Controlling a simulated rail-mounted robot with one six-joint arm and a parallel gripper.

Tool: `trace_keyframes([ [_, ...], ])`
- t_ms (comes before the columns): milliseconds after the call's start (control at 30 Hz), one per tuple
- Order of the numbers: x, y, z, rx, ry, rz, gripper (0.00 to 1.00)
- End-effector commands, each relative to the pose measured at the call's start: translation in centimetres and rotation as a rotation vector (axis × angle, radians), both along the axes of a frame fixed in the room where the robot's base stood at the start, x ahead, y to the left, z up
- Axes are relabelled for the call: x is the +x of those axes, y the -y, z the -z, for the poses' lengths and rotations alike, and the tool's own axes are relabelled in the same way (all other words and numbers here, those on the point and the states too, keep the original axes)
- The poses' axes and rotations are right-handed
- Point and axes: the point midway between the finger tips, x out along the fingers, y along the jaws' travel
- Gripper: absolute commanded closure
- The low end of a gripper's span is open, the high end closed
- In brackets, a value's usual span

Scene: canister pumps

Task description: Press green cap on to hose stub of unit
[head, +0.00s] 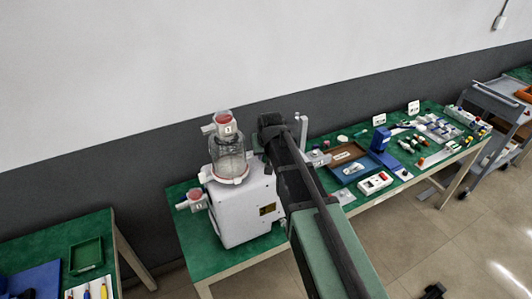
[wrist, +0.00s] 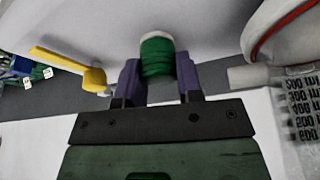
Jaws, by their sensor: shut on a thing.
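In the wrist view my gripper (wrist: 159,88) is shut on the green cap (wrist: 157,58), with one purple finger on each side of it. A pale round end shows just beyond the cap; I cannot tell whether it belongs to the cap or to a stub. The unit (head: 240,208) is a white box with a clear canister (head: 229,155) on top in the head view. A grey stub (wrist: 246,77) sticks out to the right of the cap, beside the canister's scale (wrist: 303,105). My gripper and the cap are hidden behind my arm in the head view.
A yellow lever-like part (wrist: 68,62) lies left of the cap, close to the left finger. A white rim with a red ring (wrist: 290,22) is at upper right. The green bench (head: 335,205) holds a blue tray (head: 350,170) and several small items to the right.

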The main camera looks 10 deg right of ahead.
Motion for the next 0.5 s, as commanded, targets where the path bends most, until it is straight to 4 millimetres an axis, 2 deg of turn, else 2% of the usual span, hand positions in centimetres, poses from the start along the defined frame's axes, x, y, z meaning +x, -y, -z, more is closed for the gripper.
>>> trace_keyframes([
  [233,0.00,0.00,0.05,0.000,0.000,0.000,0.89],
  [267,0.00,0.00,0.04,0.000,0.000,0.000,0.62],
  [433,0.00,0.00,0.04,0.000,0.000,0.000,0.37],
  [500,0.00,0.00,0.04,0.000,0.000,0.000,0.37],
])
